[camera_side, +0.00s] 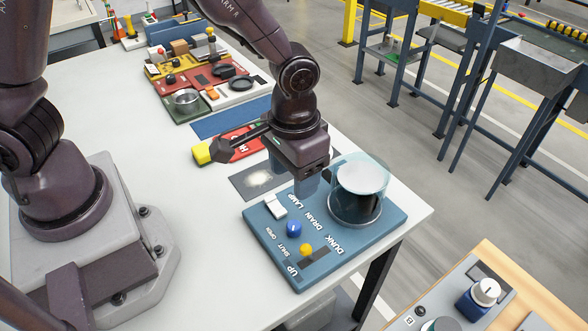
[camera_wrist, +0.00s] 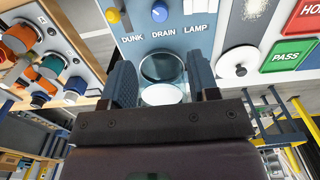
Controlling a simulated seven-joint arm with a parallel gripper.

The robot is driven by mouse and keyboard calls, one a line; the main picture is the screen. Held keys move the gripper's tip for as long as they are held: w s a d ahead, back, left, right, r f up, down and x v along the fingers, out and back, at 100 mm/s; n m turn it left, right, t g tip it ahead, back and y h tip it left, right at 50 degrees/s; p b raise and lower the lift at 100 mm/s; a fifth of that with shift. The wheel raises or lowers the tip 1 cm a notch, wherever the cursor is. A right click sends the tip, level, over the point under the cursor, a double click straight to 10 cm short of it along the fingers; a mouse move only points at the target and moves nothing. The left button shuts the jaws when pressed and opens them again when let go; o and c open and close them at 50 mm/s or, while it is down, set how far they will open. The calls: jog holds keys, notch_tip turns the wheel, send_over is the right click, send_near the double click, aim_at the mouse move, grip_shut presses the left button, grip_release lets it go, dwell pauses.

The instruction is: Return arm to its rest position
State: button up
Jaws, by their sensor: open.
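My gripper (camera_side: 308,185) is over the far-left part of a blue panel (camera_side: 322,262), just left of a clear glass tank (camera_side: 360,190) with a whitish disc-like surface inside. In the wrist view my gripper (camera_wrist: 162,80) has its two dark fingers apart, with nothing held between them. The tank (camera_wrist: 162,68) shows in the gap, beyond the fingers. My arm is bent out over the table and lowered towards the panel. The fingertips are partly hidden in the side view, so I cannot tell their exact height.
The panel has a blue knob (camera_side: 294,229), a yellow slider knob (camera_side: 306,249) and a white switch (camera_side: 276,206). More coloured panels (camera_side: 200,85) stand at the back. The white table (camera_side: 180,185) is clear towards my base.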

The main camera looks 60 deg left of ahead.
jog(key=s+a+r+t, duration=0.2)
jog(key=s+a+r, duration=0.3)
jog(key=r, duration=0.5)
jog(key=s+a+r+t, duration=0.3)
jog(key=s+a+r, duration=0.3)
jog(key=a+r, duration=0.2)
jog(key=shift+r+t, duration=0.3)
jog(key=shift+r, duration=0.55)
